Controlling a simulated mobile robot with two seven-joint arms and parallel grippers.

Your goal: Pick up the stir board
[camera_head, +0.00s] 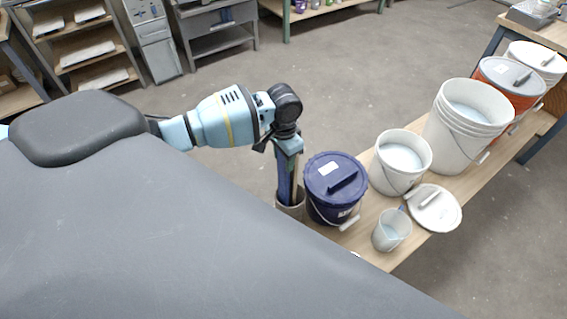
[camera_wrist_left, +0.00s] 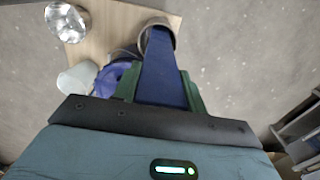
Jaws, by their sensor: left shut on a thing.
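The stir board (camera_head: 284,178) is a long, flat blue board with a pale wooden edge. It stands nearly upright with its lower end inside a metal can (camera_head: 291,209) at the left end of the bench. My left gripper (camera_head: 289,149) points down and is shut on the board's upper part. In the left wrist view the blue board (camera_wrist_left: 164,72) lies between the green fingers of the gripper (camera_wrist_left: 160,90) and runs into the can (camera_wrist_left: 170,27). The board's lower end is hidden in the can. My right gripper is not in view.
A dark blue lidded bucket (camera_head: 324,206) stands close right of the can. A clear measuring jug (camera_head: 390,231), a white bucket (camera_head: 388,178), a white lid (camera_head: 445,212) and a tall bucket stack (camera_head: 447,145) follow along the wooden bench (camera_head: 385,258). Space above the can looks free.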

